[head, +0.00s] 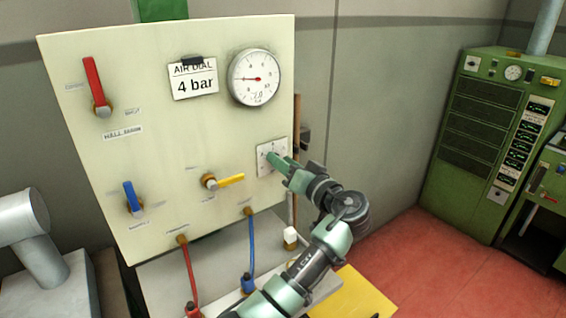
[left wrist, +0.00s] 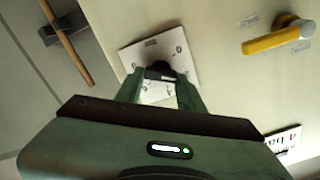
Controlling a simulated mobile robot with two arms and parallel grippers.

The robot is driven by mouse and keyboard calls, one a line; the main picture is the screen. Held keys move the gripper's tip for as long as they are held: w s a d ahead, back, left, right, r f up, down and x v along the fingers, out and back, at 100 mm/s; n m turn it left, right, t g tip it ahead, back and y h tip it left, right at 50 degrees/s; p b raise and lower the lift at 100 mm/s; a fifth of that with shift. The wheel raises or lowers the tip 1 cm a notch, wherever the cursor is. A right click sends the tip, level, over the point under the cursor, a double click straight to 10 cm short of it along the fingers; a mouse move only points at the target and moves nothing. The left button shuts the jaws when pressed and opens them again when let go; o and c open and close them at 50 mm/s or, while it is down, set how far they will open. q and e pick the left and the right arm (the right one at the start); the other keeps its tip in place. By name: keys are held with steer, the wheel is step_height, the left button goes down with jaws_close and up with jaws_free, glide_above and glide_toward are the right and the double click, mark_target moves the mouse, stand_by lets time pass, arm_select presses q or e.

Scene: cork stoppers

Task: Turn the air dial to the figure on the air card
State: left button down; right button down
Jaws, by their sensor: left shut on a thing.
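The air card (head: 194,84) is clipped high on the cream panel and reads "AIR DIAL 4 bar"; part of it shows in the left wrist view (left wrist: 284,143). The air dial's white square plate (head: 281,146) is low on the panel's right side. In the left wrist view the plate (left wrist: 132,56) carries a dark knob (left wrist: 157,67). My left gripper (head: 273,158) is shut on this knob, one finger on each side. The fingers hide much of the plate, and I cannot read the dial's setting. My right gripper is not in view.
A round gauge (head: 254,77) has its red needle pointing left. The panel (head: 150,65) also bears a red lever (head: 94,82), a blue lever (head: 130,194) and a yellow lever (head: 231,180). Red floor is clear at right.

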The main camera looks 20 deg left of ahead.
arm_select(q)
steer(key=m+p, duration=0.3)
steer(key=m, duration=0.8)
steer(key=shift+w+a+m, duration=0.1)
steer(key=shift+a+m, duration=0.05)
steer(key=shift+m, duration=0.15)
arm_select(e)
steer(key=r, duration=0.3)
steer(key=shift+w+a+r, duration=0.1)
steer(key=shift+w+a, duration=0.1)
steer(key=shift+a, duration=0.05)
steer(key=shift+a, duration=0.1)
arm_select(q)
steer(key=c, duration=0.9)
jaws_free()
steer(key=shift+w+a+f, duration=0.15)
steer(key=shift+a+f, duration=0.1)
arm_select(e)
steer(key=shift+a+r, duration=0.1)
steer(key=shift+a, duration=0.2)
arm_select(q)
steer(key=shift+d, duration=0.2)
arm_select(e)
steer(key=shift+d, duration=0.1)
